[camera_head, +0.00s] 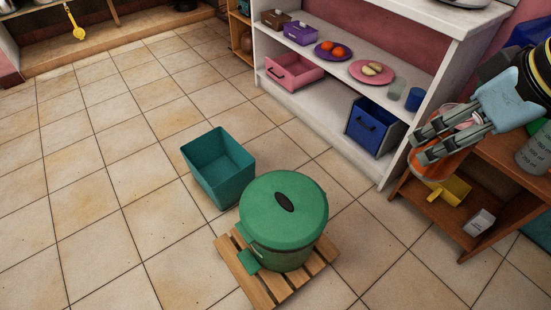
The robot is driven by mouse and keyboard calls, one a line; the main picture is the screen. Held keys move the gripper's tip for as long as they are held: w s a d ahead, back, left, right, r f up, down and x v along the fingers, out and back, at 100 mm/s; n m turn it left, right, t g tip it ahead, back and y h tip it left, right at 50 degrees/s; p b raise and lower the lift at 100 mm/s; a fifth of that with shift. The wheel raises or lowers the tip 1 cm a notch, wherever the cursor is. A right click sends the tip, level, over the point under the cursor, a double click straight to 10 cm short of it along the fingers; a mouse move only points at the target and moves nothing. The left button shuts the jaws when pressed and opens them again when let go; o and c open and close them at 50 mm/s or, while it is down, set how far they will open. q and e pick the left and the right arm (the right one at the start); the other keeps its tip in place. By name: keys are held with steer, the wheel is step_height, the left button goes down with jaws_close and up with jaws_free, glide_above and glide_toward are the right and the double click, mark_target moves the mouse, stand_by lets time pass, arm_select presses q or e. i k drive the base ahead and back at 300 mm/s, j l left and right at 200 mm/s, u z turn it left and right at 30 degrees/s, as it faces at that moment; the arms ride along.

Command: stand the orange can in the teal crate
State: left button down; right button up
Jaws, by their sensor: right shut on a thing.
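The teal crate (197,178) stands on the tiled floor near the middle, open at the top and empty as far as I can see. My right gripper (425,146) comes in from the right, above the low brown shelf. It is shut on the orange can (436,166), whose orange side shows below and between the fingers. The fingers hide much of the can, and its tilt is hard to tell. The can is well to the right of the crate. My left gripper is not in view.
A green lidded bin (281,229) on a wooden pallet (236,268) stands close in front of the crate. A white shelf (322,107) with plates and boxes is behind. The brown shelf (502,158) holds a yellow item (452,187). Floor left of the crate is clear.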

mark_target(212, 176)
steer(key=j, duration=1.2)
steer(key=i+j, duration=0.1)
steer(key=j, duration=1.15)
steer(key=i+j, duration=0.2)
steer(key=i, duration=0.15)
steer(key=i+j, duration=0.2)
steer(key=i, duration=0.2)
steer(key=i+j, duration=0.15)
steer(key=i, duration=0.2)
steer(key=i+l, duration=0.1)
steer(key=i, duration=0.25)
